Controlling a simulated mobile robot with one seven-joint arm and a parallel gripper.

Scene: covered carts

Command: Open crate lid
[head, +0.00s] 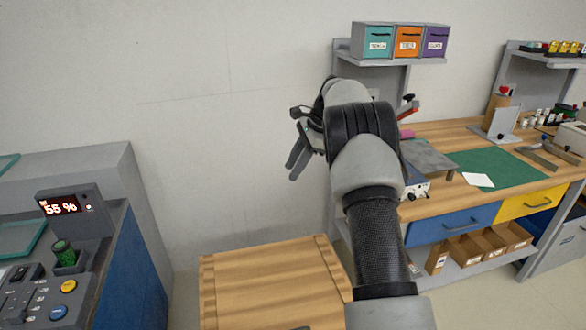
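A wooden crate with a plank lid (270,285) stands at the bottom middle of the head view. The lid looks flat and shut on top; its near part is cut off by the frame edge and its right side is partly behind my arm. My gripper (296,142) is up in the air beyond and above the crate's far edge, in front of the wall. Its dark fingers point to the left and look spread apart, with nothing between them. It is clear of the lid.
At left is a grey and blue console (110,185) with a lit display (60,207). At right is a wooden workbench (435,130) with a green mat (500,168) and drawers. A shelf with coloured boxes (408,42) hangs behind my arm. Floor shows between console and crate.

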